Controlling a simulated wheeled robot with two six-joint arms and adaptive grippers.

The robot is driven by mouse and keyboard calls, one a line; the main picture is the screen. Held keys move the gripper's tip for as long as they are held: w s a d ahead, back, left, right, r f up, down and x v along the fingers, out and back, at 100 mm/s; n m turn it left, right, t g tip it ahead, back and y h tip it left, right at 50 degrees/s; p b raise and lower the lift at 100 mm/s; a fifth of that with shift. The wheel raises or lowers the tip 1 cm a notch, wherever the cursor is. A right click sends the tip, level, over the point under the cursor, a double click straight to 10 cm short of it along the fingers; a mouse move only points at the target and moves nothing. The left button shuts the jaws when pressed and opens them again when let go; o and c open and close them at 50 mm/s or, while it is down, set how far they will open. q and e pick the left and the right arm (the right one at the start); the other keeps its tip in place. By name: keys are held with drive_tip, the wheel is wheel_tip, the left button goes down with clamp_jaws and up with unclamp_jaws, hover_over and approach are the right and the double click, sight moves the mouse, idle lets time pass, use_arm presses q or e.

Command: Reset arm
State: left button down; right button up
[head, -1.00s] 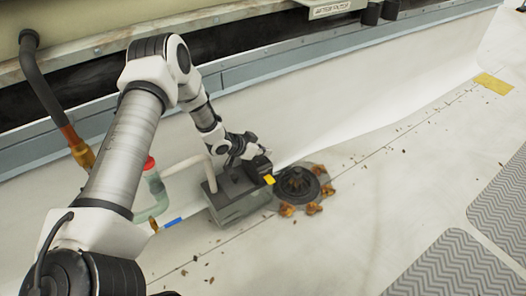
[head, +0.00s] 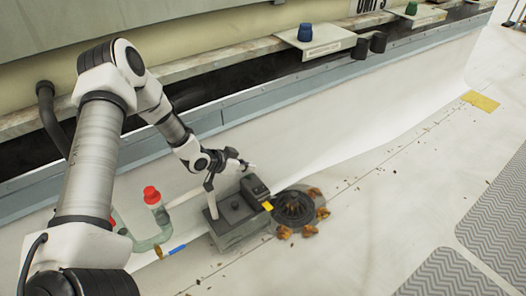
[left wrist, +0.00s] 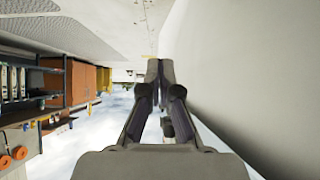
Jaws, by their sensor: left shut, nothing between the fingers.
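My left arm comes in from the left in the head view. Its gripper (head: 246,164) is raised above a grey box-shaped unit (head: 238,222) on the white roof, apart from it. The gripper is shut and empty. In the left wrist view the fingers (left wrist: 160,68) are brought together with nothing between them. My right gripper is not in view.
A round dark drain (head: 293,207) ringed with brown leaves lies right of the unit. A red-capped pipe (head: 152,195) stands left of it. A ledge behind carries a blue cup-like item (head: 305,32). Grey ribbed mats (head: 497,215) lie at right; the roof between is mostly clear.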

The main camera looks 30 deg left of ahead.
use_arm(q)
drive_tip(key=s+d+f+g, duration=0.3)
drive_tip(key=s+d+f, duration=0.3)
drive_tip(key=s+d, duration=0.3)
drive_tip(key=s+d+f+g, duration=0.3)
drive_tip(key=s+d+f, duration=0.2)
drive_tip(key=s+d, duration=0.35)
drive_tip(key=s+a+n+g+y, duration=0.25)
drive_tip(key=s+n+y, duration=0.2)
drive_tip(key=s, duration=1.15)
wheel_tip(320, 180, up, 37)
drive_tip(key=w+p, duration=0.1)
drive_tip(key=p, duration=3.5)
drive_tip(key=shift+d+g+p, duration=0.2)
drive_tip(key=shift+g+p, duration=0.15)
drive_tip(key=shift+r+h, duration=0.15)
drive_tip(key=shift+h, duration=0.1)
